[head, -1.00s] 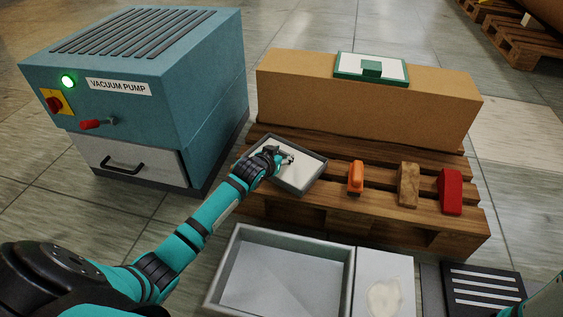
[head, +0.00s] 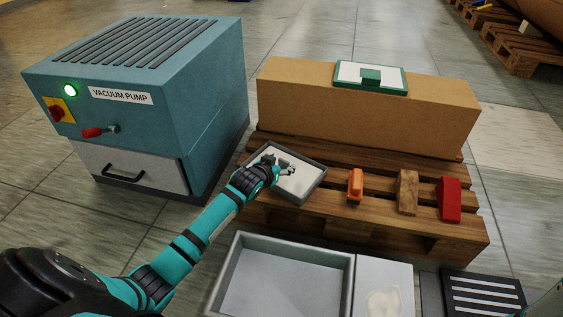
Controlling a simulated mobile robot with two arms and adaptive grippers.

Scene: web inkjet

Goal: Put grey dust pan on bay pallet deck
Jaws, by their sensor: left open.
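The grey dust pan (head: 302,183), a shallow pan with a grey rim and pale inside, lies at the left end of the wooden bay pallet deck (head: 380,206). It looks flat on the boards, a little askew. My left gripper (head: 288,169) is open over the pan, inside its outline as seen from above. Whether it touches the pan I cannot tell. The gripper and wrist hide the pan's left part. Only a bit of my right arm shows at the lower right edge; its gripper is out of view.
On the deck's front stand an orange tool (head: 355,184), a wooden block (head: 407,192) and a red block (head: 450,199). A long cardboard box (head: 360,118) with a green-edged board (head: 345,72) fills the back. A grey tray (head: 349,275) is in front; the vacuum pump (head: 200,110) stands left.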

